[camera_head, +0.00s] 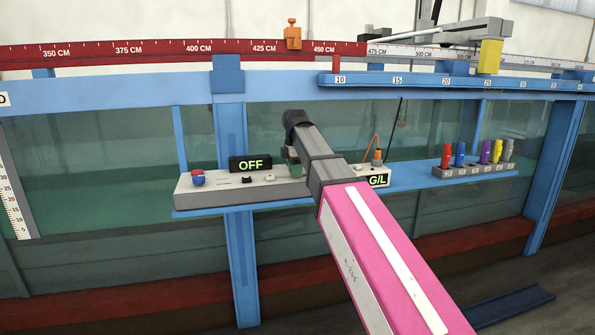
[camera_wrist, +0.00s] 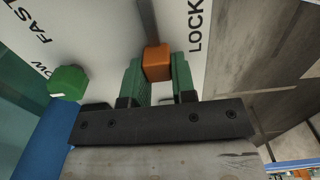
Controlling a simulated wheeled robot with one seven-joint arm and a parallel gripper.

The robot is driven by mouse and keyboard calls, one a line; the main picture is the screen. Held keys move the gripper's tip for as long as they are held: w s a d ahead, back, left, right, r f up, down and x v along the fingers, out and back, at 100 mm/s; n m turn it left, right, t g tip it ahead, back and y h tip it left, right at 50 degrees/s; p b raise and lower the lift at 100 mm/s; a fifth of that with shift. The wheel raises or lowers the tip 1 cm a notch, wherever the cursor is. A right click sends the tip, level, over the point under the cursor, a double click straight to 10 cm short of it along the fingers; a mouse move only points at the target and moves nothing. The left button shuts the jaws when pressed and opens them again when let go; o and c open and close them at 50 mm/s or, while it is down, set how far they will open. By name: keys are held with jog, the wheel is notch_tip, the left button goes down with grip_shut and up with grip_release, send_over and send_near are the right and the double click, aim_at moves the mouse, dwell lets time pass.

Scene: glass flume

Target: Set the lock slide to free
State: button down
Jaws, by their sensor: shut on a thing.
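In the wrist view, the lock slide is an orange block (camera_wrist: 158,61) on a pale panel, at the end of a dark slot that runs up the picture. My gripper (camera_wrist: 158,82) has its two green fingers on either side of the orange block, shut on it. The word LOCK is printed to the right of the slot; no FREE marking is readable. In the head view, my gripper (camera_head: 293,162) is down at the grey control box (camera_head: 222,198), and the arm hides the slide.
A green knob (camera_wrist: 68,82) sits left of the fingers, near FAST lettering. The control box, on a blue shelf, has a red-and-blue knob (camera_head: 198,178), an OFF display (camera_head: 250,163) and a G/L display (camera_head: 379,180). A rack of coloured pieces (camera_head: 470,171) stands right.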

jog(key=c, duration=0.9)
grip_release()
jog(key=shift+a, duration=0.15)
notch_tip(320, 180, up, 11)
jog(key=shift+f, duration=0.1)
